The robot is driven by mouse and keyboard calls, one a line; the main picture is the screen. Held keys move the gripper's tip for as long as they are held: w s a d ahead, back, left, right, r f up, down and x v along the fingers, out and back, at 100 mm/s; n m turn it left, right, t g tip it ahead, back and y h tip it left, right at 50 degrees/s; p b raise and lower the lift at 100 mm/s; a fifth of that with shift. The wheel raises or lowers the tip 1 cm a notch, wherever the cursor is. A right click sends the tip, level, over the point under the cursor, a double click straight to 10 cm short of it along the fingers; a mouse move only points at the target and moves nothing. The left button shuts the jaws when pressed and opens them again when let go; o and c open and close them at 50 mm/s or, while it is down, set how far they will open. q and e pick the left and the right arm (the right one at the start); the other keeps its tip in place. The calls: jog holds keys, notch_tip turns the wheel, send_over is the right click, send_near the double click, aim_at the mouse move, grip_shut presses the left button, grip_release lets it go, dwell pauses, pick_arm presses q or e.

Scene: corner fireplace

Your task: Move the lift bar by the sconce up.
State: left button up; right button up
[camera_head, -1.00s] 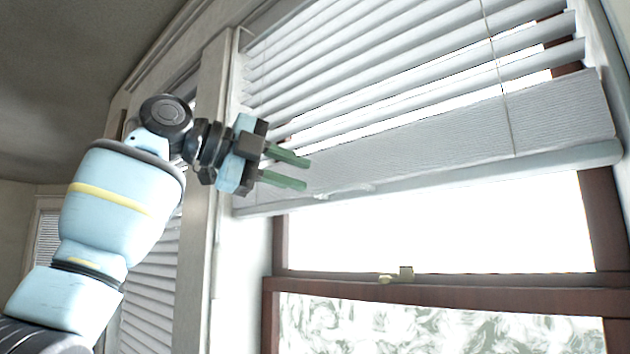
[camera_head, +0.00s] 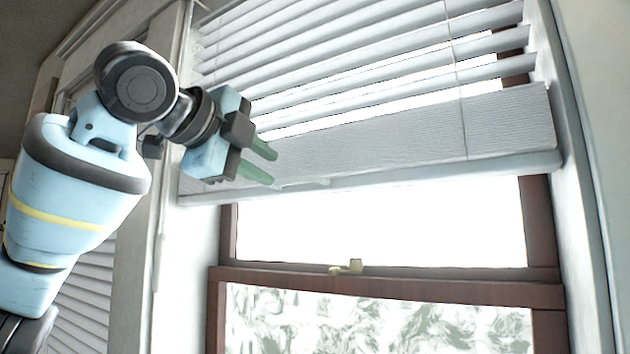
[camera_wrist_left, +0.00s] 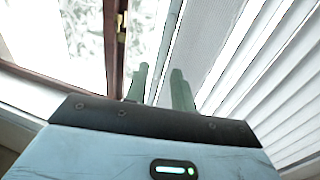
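The lift bar (camera_head: 440,174) is the pale bottom rail of the white blind, and it hangs across the upper part of the window. In the left wrist view the open fingers (camera_wrist_left: 159,72) point toward the bar's edge (camera_wrist_left: 172,35). I cannot tell whether they touch it. My right gripper is not in view. No sconce shows.
Several tilted slats (camera_head: 350,60) and a thin cord (camera_head: 457,70) are above the bar. Below are the bright pane, the brown sash (camera_head: 400,285) and a brass latch (camera_head: 347,266). A white window frame (camera_head: 565,200) stands at the right.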

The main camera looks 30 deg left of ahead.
aim_at(290, 180)
pick_arm(q)
jog(key=shift+d, duration=0.1)
jog(key=shift+x, duration=3.85)
grip_shut()
